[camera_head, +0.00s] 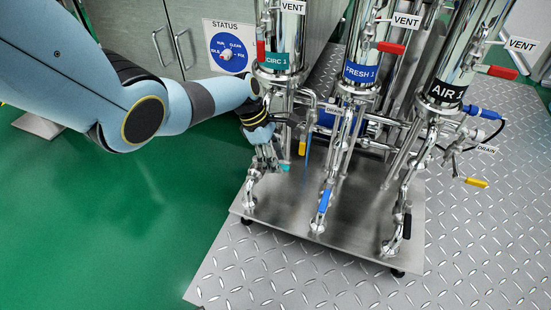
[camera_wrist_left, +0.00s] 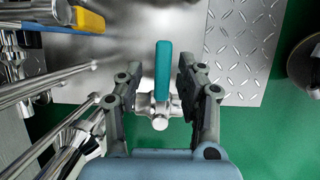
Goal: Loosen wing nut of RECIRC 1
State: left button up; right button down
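The RECIRC 1 column (camera_head: 279,85) is the left one of the row, with a teal label partly cut off to "CIRC 1". My left gripper (camera_head: 266,158) points down beside its lower pipework in the head view. In the left wrist view the open gripper (camera_wrist_left: 160,66) has one finger on each side of a teal valve handle (camera_wrist_left: 163,72) and a chrome fitting (camera_wrist_left: 159,108). The fingers look apart from the handle. I cannot clearly make out the wing nut; the gripper hides part of the pipework in the head view. My right gripper is not in view.
The FRESH 1 column (camera_head: 360,85) and AIR 1 column (camera_head: 443,103) stand to the right. The steel base plate (camera_head: 290,225) and green floor (camera_head: 130,235) in front are clear.

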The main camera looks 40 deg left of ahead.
pick_arm(q)
jog(key=v, duration=1.2)
dwell(0.5)
